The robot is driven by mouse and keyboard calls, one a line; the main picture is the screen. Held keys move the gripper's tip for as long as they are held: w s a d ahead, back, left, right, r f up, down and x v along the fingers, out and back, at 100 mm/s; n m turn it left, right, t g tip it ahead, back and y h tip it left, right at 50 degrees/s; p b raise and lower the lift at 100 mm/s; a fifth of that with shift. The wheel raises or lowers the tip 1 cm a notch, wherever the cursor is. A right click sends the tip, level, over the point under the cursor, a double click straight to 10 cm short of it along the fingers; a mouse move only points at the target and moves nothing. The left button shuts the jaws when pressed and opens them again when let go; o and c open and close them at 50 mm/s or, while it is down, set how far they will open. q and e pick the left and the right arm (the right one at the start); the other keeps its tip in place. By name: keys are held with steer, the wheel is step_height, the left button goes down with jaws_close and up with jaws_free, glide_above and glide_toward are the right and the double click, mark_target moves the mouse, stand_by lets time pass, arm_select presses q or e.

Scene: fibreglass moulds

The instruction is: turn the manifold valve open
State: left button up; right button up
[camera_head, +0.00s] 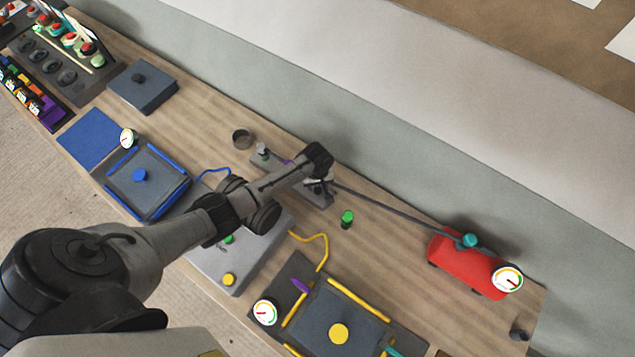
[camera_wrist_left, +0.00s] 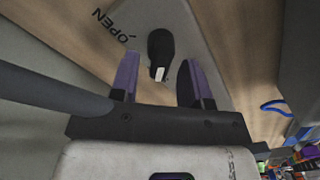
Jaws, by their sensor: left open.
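The manifold (camera_head: 268,164) is a grey plate on the wooden bench, partly hidden by my left wrist in the head view. In the left wrist view, the pale manifold plate (camera_wrist_left: 188,32) carries the printed word OPEN. A black valve handle (camera_wrist_left: 159,46) with a white mark sits on it, to the right of that word. My left gripper (camera_wrist_left: 160,60) is open, its two purple fingers on either side of the handle with gaps visible. In the head view my left gripper (camera_head: 304,172) is over the manifold. Contact cannot be told. My right gripper is not in view.
A dark hose (camera_head: 400,212) runs from the manifold to a red tank (camera_head: 462,265) with a gauge. A green-capped item (camera_head: 347,217) and a dark cup (camera_head: 242,138) stand nearby. A blue-edged mould (camera_head: 150,192) and yellow-edged mould (camera_head: 338,310) lie at the front.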

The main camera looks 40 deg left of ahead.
arm_select(q)
steer(key=c, duration=0.7)
